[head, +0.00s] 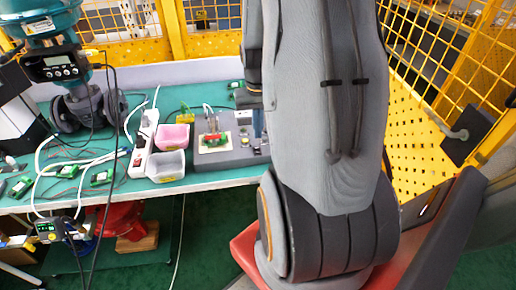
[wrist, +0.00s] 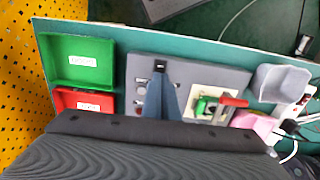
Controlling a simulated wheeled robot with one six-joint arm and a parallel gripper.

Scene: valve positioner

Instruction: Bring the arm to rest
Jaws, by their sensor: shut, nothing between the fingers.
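My gripper (wrist: 160,72) is shut and empty in the wrist view, with its blue-grey fingers over a grey panel box (wrist: 215,75). In the head view the panel box (head: 228,155) sits on the bench, and only a sliver of my gripper (head: 260,135) shows beside my large grey arm. The box carries a cream plate (wrist: 228,104) with a green part and a red part on it. I cannot tell whether the fingertips touch the box.
A green bin (wrist: 80,62) and a red bin (wrist: 82,101) lie beside the panel box. A pink bin (head: 173,136), a grey bin (head: 166,166), a white power strip (head: 142,148) and loose cables share the teal bench (head: 215,178). Yellow mesh fencing (head: 412,130) stands on the right.

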